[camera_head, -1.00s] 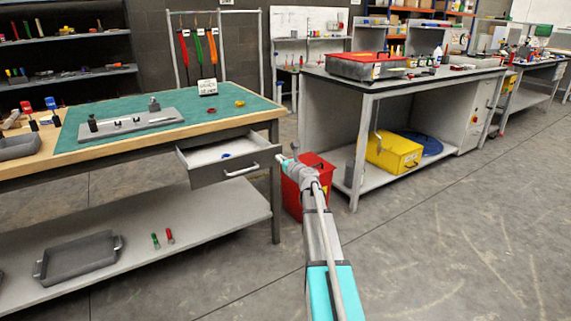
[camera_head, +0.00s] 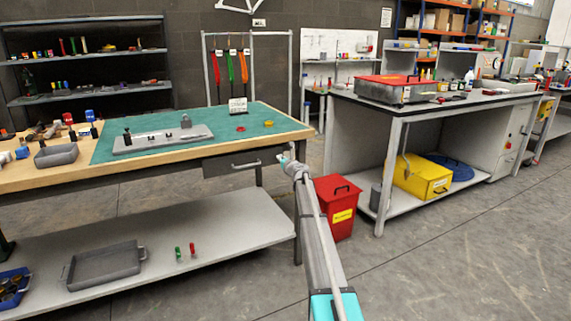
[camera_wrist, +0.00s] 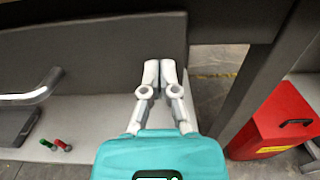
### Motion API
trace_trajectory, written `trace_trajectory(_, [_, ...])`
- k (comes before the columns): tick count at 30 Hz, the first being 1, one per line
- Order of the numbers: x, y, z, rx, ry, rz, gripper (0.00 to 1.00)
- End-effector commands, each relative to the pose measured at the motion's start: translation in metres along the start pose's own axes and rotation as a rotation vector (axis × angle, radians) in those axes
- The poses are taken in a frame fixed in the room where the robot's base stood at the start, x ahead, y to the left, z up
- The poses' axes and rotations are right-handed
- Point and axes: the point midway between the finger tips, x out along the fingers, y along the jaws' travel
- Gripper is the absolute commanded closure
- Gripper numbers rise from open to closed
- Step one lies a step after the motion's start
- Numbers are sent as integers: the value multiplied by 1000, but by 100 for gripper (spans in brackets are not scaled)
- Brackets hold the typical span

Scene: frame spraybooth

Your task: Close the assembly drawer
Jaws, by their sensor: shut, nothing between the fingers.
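The assembly drawer (camera_head: 228,163) is a dark grey drawer under the right end of the green-matted workbench. Its front sits close under the bench edge and no interior shows in the head view. Its metal bar handle (camera_head: 246,166) faces out. In the wrist view the drawer front (camera_wrist: 100,50) fills the upper left, with the handle (camera_wrist: 32,96) at the far left. My gripper (camera_head: 281,158) is shut and empty. In the wrist view its fingertips (camera_wrist: 160,72) are at the right part of the drawer front; whether they touch is unclear.
The bench's right leg (camera_wrist: 255,85) stands just right of my gripper. A red bin (camera_head: 337,212) is on the floor to the right. The lower shelf (camera_head: 215,225) holds a grey tray (camera_head: 104,266) and small red and green items. Floor in front is clear.

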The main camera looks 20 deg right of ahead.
Motion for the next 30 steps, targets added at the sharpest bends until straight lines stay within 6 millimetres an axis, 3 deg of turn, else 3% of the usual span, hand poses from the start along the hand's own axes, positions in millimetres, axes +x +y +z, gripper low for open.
trace_trajectory(4, [10, 0, 0, 0, 0, 0, 100])
trace_trajectory(19, [15, 0, 1, 3, -1, 0, 100])
trace_trajectory(25, [9, 0, 1, 4, -2, 0, 100])
trace_trajectory(30, [-8, 1, 0, 1, -1, 1, 100])
